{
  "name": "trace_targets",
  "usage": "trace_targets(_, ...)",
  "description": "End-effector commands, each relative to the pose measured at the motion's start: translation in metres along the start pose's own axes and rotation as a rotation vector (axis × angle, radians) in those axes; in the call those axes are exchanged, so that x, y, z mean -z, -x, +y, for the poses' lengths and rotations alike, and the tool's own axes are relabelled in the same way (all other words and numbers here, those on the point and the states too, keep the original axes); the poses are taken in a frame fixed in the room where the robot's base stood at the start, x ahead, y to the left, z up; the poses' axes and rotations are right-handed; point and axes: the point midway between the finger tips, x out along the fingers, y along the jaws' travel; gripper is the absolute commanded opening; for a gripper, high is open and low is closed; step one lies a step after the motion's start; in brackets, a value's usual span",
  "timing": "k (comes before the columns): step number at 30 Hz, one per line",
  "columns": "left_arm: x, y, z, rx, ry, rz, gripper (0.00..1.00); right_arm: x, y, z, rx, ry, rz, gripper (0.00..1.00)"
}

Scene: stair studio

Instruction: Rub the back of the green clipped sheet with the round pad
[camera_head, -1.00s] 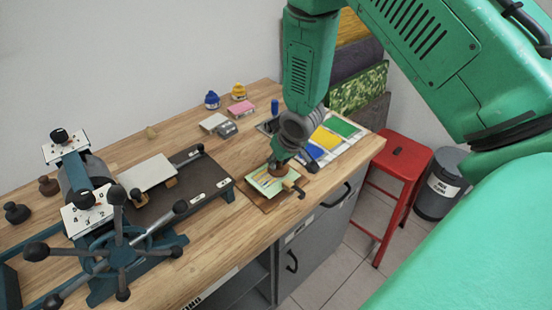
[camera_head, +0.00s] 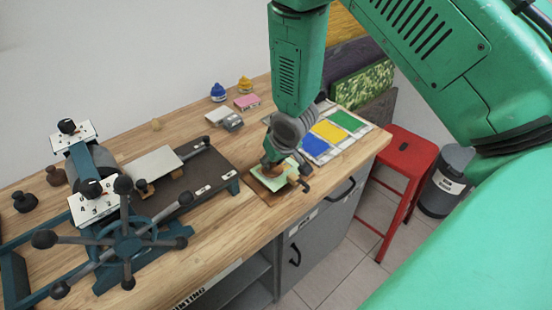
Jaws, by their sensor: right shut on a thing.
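The pale green sheet (camera_head: 275,182) lies on a small brown board near the front edge of the bench. A clip with a dark end (camera_head: 304,184) sits at its right side. My right gripper (camera_head: 271,163) is over the back left part of the sheet, pointing down. It is shut on the round pad, a brown piece mostly hidden under the fingers. The pad is at or just above the sheet; I cannot tell whether they touch. My left gripper is not in view.
An etching press with a spoked wheel (camera_head: 127,244) fills the left of the bench. Yellow, blue and green sheets (camera_head: 328,131) lie behind and right of the board. Ink bottles (camera_head: 218,92) and small blocks stand at the back. A red stool (camera_head: 405,150) stands right of the bench.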

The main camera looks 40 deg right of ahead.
Motion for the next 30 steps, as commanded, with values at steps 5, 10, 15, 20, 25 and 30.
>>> trace_targets(5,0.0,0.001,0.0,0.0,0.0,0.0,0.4,-0.002,0.0,-0.005,0.0,0.001,-0.003,0.0)
trace_targets(10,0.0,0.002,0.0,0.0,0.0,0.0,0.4,-0.003,0.001,-0.014,0.0,0.002,-0.003,0.0)
trace_targets(15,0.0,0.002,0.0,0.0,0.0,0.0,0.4,-0.004,0.002,-0.02,0.0,0.0,-0.003,0.0)
trace_targets(20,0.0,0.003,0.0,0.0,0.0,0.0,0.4,-0.004,0.002,-0.017,0.0,-0.002,-0.002,0.0)
trace_targets(25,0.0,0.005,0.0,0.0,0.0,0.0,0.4,-0.002,0.001,-0.007,0.0,-0.002,-0.003,0.0)
trace_targets(30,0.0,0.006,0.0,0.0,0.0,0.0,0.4,-0.001,0.0,0.0,0.0,-0.001,-0.003,0.0)
